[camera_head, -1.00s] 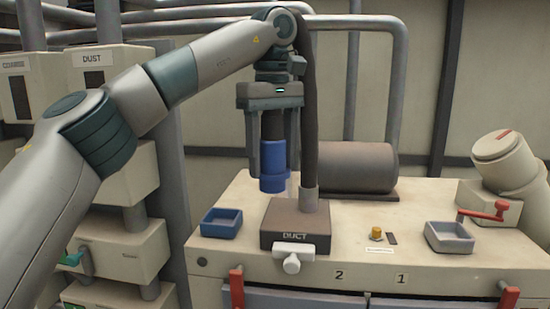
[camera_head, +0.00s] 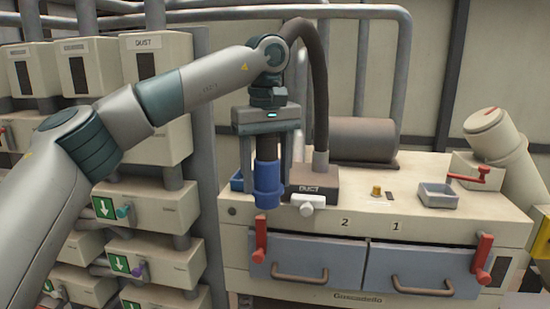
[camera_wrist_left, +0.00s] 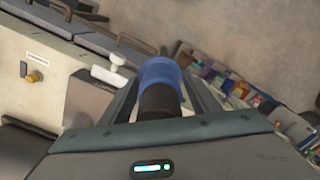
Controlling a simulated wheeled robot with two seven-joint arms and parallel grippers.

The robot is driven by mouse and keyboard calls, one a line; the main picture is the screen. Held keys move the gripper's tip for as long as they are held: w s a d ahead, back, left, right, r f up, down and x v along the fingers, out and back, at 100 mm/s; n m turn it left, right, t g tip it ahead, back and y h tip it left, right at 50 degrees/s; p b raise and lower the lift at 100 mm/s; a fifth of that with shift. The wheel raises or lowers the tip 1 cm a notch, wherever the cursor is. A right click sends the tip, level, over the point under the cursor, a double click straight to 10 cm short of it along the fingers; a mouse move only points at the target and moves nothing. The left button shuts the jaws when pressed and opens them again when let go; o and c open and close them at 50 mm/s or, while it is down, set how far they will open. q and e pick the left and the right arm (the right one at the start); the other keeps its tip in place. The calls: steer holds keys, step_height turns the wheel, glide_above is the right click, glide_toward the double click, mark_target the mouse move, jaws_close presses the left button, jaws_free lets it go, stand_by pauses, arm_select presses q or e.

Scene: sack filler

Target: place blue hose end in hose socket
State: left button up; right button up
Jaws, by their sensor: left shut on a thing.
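The blue hose end (camera_head: 267,185) hangs upright, with its opening downward, in my left gripper (camera_head: 267,165). The gripper's fingers are shut around the dark hose just above the blue part. In the left wrist view the blue hose end (camera_wrist_left: 160,73) sits between the fingers, pointing away from the camera. The dark hose (camera_head: 319,95) arches down to the DUCT block (camera_head: 316,182) on the bench. I cannot make out the hose socket for certain in either view. My right gripper is not in view.
A white valve handle (camera_head: 307,204) juts out close to the right of the hose end. A blue tray (camera_head: 237,182) is partly hidden behind the gripper. Two drawers (camera_head: 300,259) lie below the bench top (camera_head: 345,205). Dispenser boxes (camera_head: 152,205) with green arrows stand at the left.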

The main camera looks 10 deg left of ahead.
arm_select(q)
steer(key=s+a+f+m, duration=0.3)
steer(key=s+f, duration=0.5)
steer(key=f, duration=0.4)
steer(key=s+a+f+m, duration=0.3)
steer(key=s+a+f, duration=0.3)
steer(key=f, duration=0.6)
steer(key=shift+s+a+m, duration=0.15)
steer(key=shift+s+m, duration=0.25)
steer(key=shift+s, duration=0.65)
